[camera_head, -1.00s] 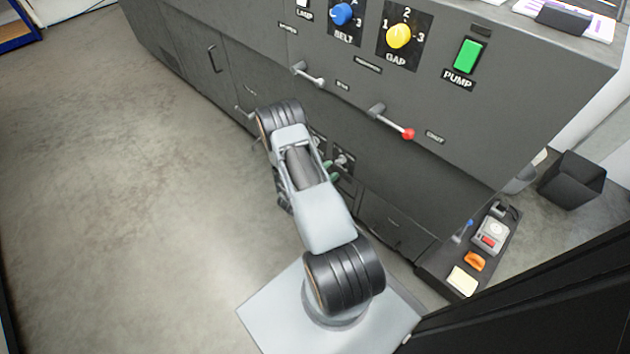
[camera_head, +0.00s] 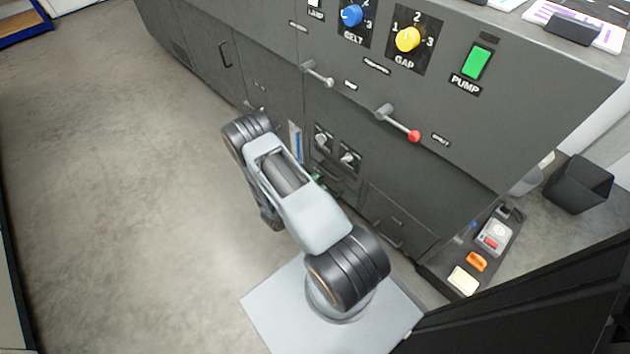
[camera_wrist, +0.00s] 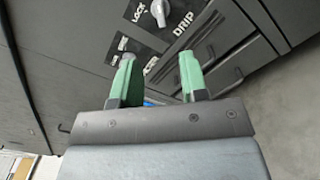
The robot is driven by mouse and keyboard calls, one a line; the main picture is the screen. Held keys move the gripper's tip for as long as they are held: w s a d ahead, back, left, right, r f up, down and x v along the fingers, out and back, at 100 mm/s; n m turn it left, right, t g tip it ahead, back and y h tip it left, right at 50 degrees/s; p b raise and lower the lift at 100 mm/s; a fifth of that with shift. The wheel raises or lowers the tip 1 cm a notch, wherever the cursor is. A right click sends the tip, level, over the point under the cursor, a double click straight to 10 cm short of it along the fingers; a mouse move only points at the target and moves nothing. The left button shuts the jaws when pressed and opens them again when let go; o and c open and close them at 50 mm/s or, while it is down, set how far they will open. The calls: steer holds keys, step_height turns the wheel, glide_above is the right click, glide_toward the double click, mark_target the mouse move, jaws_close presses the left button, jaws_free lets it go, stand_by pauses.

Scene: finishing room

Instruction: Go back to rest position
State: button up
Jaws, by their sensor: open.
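My gripper (camera_wrist: 157,78) shows in the wrist view with its two green fingers apart and nothing between them. It faces the lower front of the dark grey machine (camera_head: 455,160), below a knob (camera_wrist: 160,12) by the labels LOCK and DRIP. I cannot tell the exact gap between the fingertips and the panel. In the head view my arm is folded in front of the machine, and the gripper is mostly hidden behind it, with only a little green showing.
The machine front carries a red-tipped lever (camera_head: 400,124), a grey lever (camera_head: 318,74), a blue BELT knob (camera_head: 351,15), a yellow GAP knob (camera_head: 408,39) and a green PUMP switch (camera_head: 477,62). A tray of small items (camera_head: 440,268) and a black bin (camera_head: 579,184) stand right. Floor at left is clear.

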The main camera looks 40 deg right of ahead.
steer(key=s+a+r+m+g+y+p, duration=0.1)
steer(key=a+r+m+g+y+p, duration=0.2)
steer(key=r+p, duration=0.8)
steer(key=s+r+m+g+y+p, duration=0.1)
steer(key=r+m+g+y+p, duration=0.25)
steer(key=r, duration=1.45)
steer(key=s+a+r+m+t+y+p, duration=0.1)
steer(key=a+r+y+p, duration=0.3)
steer(key=r, duration=0.7)
steer(key=s+a+r+m+t+y+p, duration=0.1)
steer(key=s+a+r+t+y+p, duration=0.1)
steer(key=a+r+p, duration=0.4)
steer(key=s+a+r+m+t+y+p, duration=0.1)
steer(key=a+r+t+y+p, duration=0.4)
steer(key=r, duration=1.1)
steer(key=shift+s+a+y+p, duration=0.25)
steer(key=shift+y+p, duration=0.1)
steer(key=shift+p, duration=0.5)
steer(key=shift+t, duration=0.25)
steer(key=shift+c, duration=0.2)
